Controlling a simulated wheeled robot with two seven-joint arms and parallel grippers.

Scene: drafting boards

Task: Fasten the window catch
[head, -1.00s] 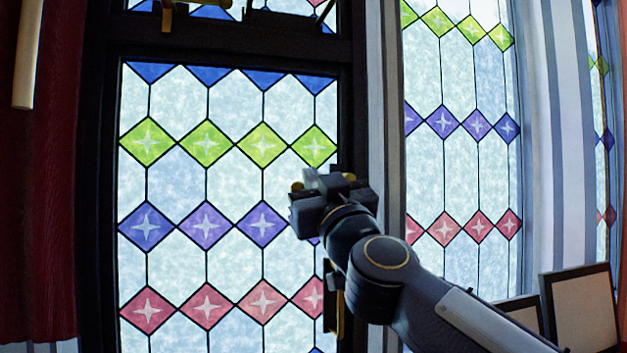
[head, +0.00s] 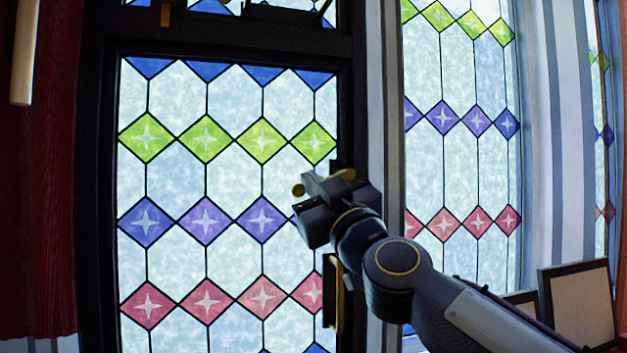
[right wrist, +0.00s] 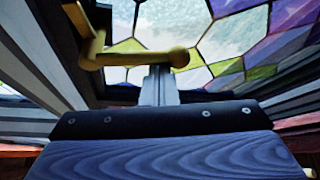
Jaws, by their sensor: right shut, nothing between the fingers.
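A brass window catch handle (head: 343,175) sits at the right edge of the stained-glass casement (head: 206,180). Its rounded brass end (head: 298,190) pokes out left of my right gripper (head: 322,186). In the right wrist view the brass handle (right wrist: 135,58) runs sideways across the picture, ending in a round knob on the right. The shut, empty fingers of my right gripper (right wrist: 158,85) point at the handle and overlap it in that view; I cannot tell whether they touch. My right gripper hides part of the catch and frame in the head view. My left gripper is not in view.
A dark plate with a brass fitting (head: 335,293) is on the frame below my right gripper. Another brass piece (head: 166,13) hangs at the upper pane. A red curtain (head: 38,200) is on the left. Framed boards (head: 578,305) stand at the lower right.

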